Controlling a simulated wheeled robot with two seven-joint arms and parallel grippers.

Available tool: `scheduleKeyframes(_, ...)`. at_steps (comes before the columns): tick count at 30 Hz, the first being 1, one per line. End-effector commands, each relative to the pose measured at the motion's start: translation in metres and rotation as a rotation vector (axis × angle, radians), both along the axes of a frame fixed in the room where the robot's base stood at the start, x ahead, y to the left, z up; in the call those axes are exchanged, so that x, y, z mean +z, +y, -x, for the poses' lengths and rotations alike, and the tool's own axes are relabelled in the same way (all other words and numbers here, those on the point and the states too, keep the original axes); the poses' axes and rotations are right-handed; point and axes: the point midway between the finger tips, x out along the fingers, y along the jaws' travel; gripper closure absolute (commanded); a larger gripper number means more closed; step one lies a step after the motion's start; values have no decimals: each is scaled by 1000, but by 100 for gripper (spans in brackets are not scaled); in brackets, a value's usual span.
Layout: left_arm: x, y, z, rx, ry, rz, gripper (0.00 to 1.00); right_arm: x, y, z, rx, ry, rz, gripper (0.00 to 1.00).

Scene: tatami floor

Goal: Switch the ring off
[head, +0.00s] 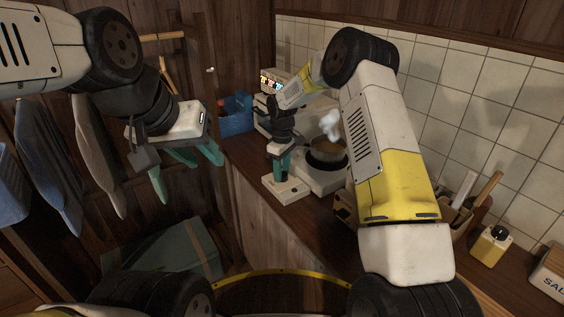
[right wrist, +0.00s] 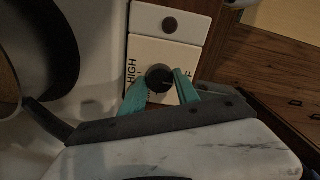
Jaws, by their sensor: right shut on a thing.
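The black round knob (right wrist: 160,78) sits on a white panel, with HIGH lettered on its left and a partly hidden label ending in F on its right. My right gripper (right wrist: 161,90) has its teal fingers on both sides of the knob and is shut on it. In the head view my right gripper (head: 284,163) reaches down to the front of the white hob (head: 322,181). A steaming pot (head: 327,158) stands on the hob's ring, which the pot hides. My left gripper (head: 180,170) hangs empty at the left, its teal fingers apart.
A blue crate (head: 236,112) stands behind the hob on the wooden counter. A yellow jar (head: 490,246) and a white salt box (head: 552,272) stand at the right. Cloths (head: 98,155) hang at the left. A green box (head: 165,255) lies below.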

Motion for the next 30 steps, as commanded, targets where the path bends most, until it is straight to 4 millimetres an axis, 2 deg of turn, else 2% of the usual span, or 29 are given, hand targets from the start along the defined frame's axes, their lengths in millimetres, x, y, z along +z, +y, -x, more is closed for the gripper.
scheduleKeyframes(5, 0, 0, 0, 0, 0, 0, 64, 1, 0, -1, 1, -2, 0, 100)
scheduleKeyframes(6, 0, 0, 0, 0, 0, 0, 64, 1, 0, -1, 1, -2, 0, 61)
scheduleKeyframes(9, 0, 0, 0, 0, 0, 0, 64, 0, 0, 0, 0, -1, 0, 41)
scheduleKeyframes(20, 0, 0, 0, 0, 0, 0, 64, 3, 0, 0, -1, -1, 1, 41)
scheduleKeyframes(23, 0, 0, 0, 0, 0, 0, 64, 14, 0, -1, -1, -4, 0, 41)
scheduleKeyframes(30, 0, 0, 0, 0, 0, 0, 64, 56, 0, -1, -2, -5, -2, 41)
